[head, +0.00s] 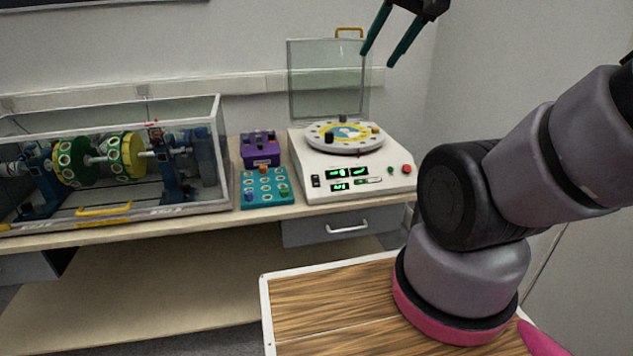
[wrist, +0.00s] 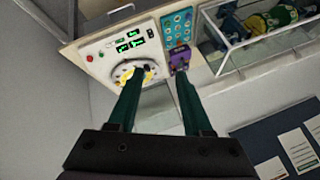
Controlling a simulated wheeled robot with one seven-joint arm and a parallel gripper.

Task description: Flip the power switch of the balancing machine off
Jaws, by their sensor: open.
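The balancing machine (head: 350,190) is a white box on the bench with a round disc on top, lit green displays, and green and red buttons on its front. Its black power switch (head: 316,181) is at the left end of the front panel; which way it is set is too small to tell. A clear lid (head: 328,80) with a yellow handle stands raised behind the disc. My gripper (head: 386,46) is open and empty, high above the machine and to its right. In the wrist view the machine (wrist: 100,50) shows beyond my open fingers (wrist: 160,85).
A teal tray (head: 266,202) with round holes and a purple block holder (head: 260,146) stand left of the machine. Further left is a clear-walled case (head: 150,213) with a rotor (head: 126,155) inside. A drawer (head: 300,231) is under the bench. The air above the bench front is clear.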

